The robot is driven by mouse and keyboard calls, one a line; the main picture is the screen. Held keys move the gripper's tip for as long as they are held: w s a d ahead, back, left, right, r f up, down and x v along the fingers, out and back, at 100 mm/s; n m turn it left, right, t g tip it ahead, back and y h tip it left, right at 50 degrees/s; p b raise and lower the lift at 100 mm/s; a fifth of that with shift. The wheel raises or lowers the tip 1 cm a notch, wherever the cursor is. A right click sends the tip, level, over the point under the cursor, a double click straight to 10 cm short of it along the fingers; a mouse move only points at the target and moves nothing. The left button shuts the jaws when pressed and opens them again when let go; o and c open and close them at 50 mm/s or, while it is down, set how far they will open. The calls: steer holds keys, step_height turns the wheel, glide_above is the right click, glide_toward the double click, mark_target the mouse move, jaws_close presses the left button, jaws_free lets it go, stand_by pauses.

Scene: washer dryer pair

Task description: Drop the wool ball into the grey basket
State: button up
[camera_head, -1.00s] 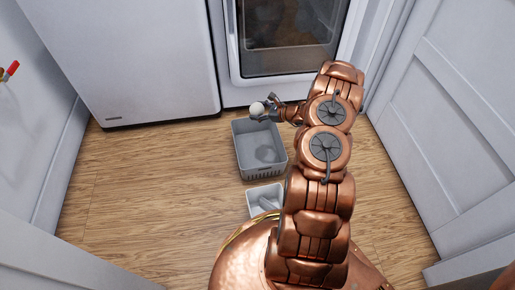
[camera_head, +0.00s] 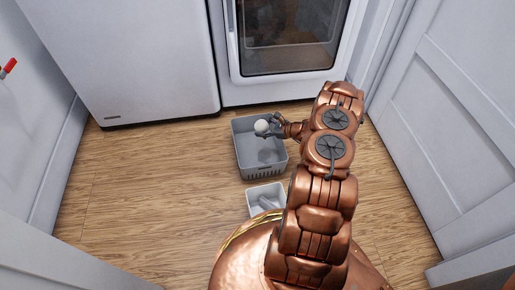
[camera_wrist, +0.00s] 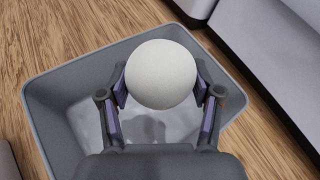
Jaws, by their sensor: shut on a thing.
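The white wool ball (camera_head: 262,126) is held by my gripper (camera_head: 270,128) over the grey basket (camera_head: 262,171), in its upper part in the head view. In the wrist view the ball (camera_wrist: 161,75) sits between the two fingers of my gripper (camera_wrist: 161,92), which touch its sides. The basket rim (camera_wrist: 60,95) surrounds the ball and fingers in that view. The part of the basket floor that shows looks bare, with a shadow on it. How high the ball is above the floor of the basket is hard to tell.
A smaller white bin (camera_head: 257,193) with a grey object inside stands just in front of the basket. A white appliance (camera_head: 130,60) and a machine with a dark glass door (camera_head: 285,45) stand behind. Wood floor (camera_head: 150,180) is clear to the left; a white panelled door (camera_head: 450,110) is at right.

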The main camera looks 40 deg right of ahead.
steer(key=shift+f, duration=0.85)
steer(key=o, duration=1.1)
steer(key=v, duration=1.2)
